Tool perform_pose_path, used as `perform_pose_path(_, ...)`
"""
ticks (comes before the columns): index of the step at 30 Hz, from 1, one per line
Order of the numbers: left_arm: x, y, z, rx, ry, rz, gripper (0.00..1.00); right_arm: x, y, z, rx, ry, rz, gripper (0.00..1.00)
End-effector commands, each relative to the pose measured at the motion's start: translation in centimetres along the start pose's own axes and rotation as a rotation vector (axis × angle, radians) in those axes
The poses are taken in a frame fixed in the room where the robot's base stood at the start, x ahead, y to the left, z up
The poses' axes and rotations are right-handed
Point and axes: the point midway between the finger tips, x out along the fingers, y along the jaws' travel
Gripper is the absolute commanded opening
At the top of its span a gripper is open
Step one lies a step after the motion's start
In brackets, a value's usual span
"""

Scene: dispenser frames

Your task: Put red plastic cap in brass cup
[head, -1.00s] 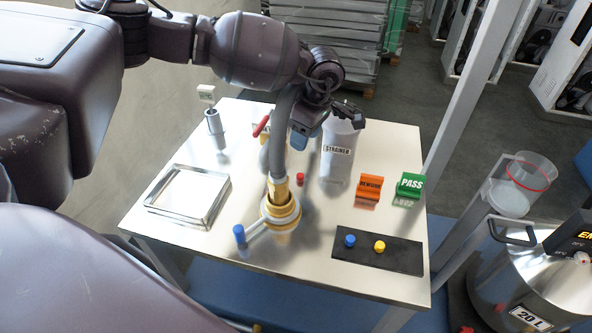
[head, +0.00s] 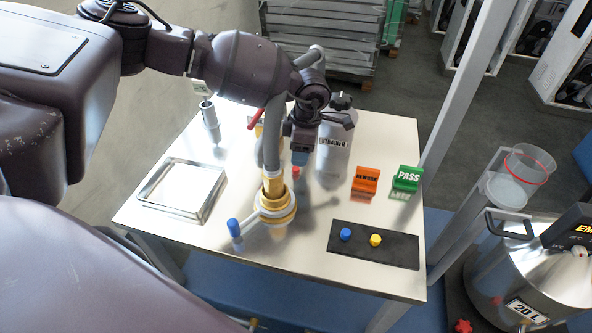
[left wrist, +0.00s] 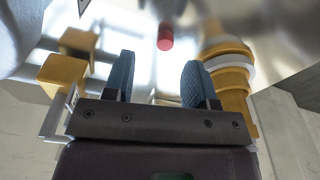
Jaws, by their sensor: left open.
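The red plastic cap (head: 295,172) is on the shiny table, partly hidden below my left gripper (head: 300,157). It also shows in the left wrist view (left wrist: 165,37), beyond the fingertips and apart from them. My left gripper (left wrist: 157,80) is open with blue finger pads and nothing between them. It points down above the cap. A brass-coloured, stepped round part (head: 277,203) with a pale ring stands in front of the cap, under a grey hose; I cannot tell for sure whether it is the brass cup. My right gripper is not in view.
A strainer container (head: 335,150) stands close behind the gripper. Orange (head: 366,180) and green (head: 407,179) signs are at right. A black mat (head: 395,255) holds blue and yellow caps. A silver tray (head: 150,205) lies at left. A blue-handled lever (head: 234,228) sticks out in front.

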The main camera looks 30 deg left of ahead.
Motion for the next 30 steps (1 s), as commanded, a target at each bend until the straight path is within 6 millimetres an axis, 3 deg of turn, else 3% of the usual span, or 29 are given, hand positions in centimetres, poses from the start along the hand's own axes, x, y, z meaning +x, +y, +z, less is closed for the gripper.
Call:
perform_pose_path(5, 1.3, -0.3, -0.1, 0.001, 0.002, -0.001, 0.51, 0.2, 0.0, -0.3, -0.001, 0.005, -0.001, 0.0)
perform_pose_path(12, 4.6, -0.7, -0.2, 0.0, 0.002, -0.002, 0.51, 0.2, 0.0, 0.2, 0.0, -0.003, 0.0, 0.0)
perform_pose_path(21, 5.0, -0.7, -0.2, 0.001, 0.0, 0.0, 0.5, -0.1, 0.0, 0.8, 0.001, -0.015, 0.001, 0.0)
perform_pose_path(30, 5.0, -0.7, -0.2, 0.0, 0.0, 0.0, 0.04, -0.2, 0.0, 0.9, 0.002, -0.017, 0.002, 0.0)
